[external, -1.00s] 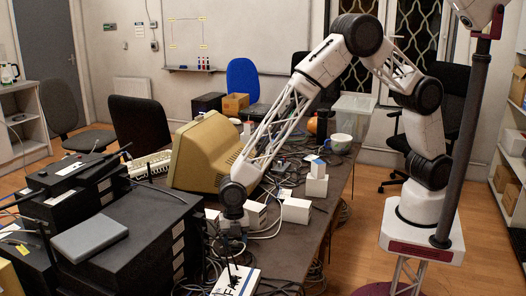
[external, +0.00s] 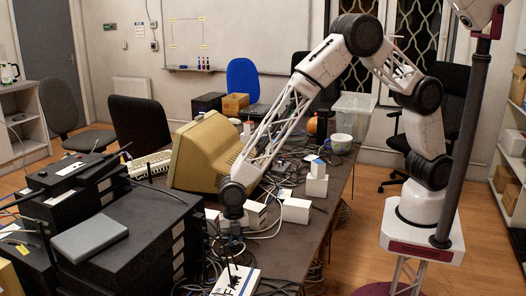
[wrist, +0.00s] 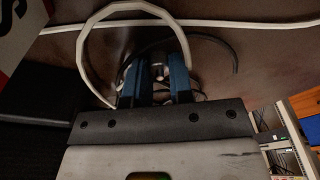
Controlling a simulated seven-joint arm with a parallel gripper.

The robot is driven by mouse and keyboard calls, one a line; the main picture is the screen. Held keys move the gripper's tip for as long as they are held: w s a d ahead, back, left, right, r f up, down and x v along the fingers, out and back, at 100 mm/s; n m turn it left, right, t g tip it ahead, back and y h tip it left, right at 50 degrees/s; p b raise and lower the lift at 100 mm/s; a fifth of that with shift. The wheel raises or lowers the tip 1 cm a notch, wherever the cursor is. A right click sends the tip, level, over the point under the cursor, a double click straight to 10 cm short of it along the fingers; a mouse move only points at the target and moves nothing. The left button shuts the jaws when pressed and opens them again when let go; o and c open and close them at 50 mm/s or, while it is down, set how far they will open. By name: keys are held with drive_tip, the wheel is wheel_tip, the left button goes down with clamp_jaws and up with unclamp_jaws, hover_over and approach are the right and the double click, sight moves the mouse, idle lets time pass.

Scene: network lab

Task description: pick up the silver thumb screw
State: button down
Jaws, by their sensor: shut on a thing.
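My gripper (wrist: 160,66) shows in the wrist view with its two blue fingers pointing down at the dark table top. A small silver thing, which looks like the thumb screw (wrist: 158,73), sits between the fingertips, and the fingers are shut on it. Most of the screw is hidden by the fingers. In the external view my gripper (external: 233,240) is low over the near part of the cluttered table, and the screw is too small to make out there.
A white cable (wrist: 85,45) loops around the fingers in the wrist view, with a dark cable beside it. In the external view, a stack of black boxes (external: 120,225) stands left of my gripper, a beige monitor (external: 205,150) behind, and a white box (external: 237,281) in front.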

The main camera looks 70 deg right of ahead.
sight(235, 243)
drive_tip(key=shift+r, duration=0.1)
drive_tip(key=shift+r, duration=0.65)
wheel_tip(235, 243, up, 2)
drive_tip(key=shift+r, duration=0.1)
drive_tip(key=s+d, duration=0.3)
drive_tip(key=s, duration=0.1)
drive_tip(key=s+d+r, duration=0.1)
drive_tip(key=s+d, duration=0.6)
drive_tip(key=s, duration=0.1)
drive_tip(key=shift+d+r, duration=0.15)
drive_tip(key=shift+d, duration=0.05)
idle(0.4)
drive_tip(key=s+a+r, duration=0.2)
drive_tip(key=s+a, duration=0.2)
drive_tip(key=a, duration=0.5)
drive_tip(key=s+a+r+m, duration=0.1)
drive_tip(key=s+a, duration=0.3)
drive_tip(key=a, duration=0.5)
drive_tip(key=shift+a+r, duration=0.4)
drive_tip(key=shift+r, duration=0.05)
drive_tip(key=shift+a, duration=0.1)
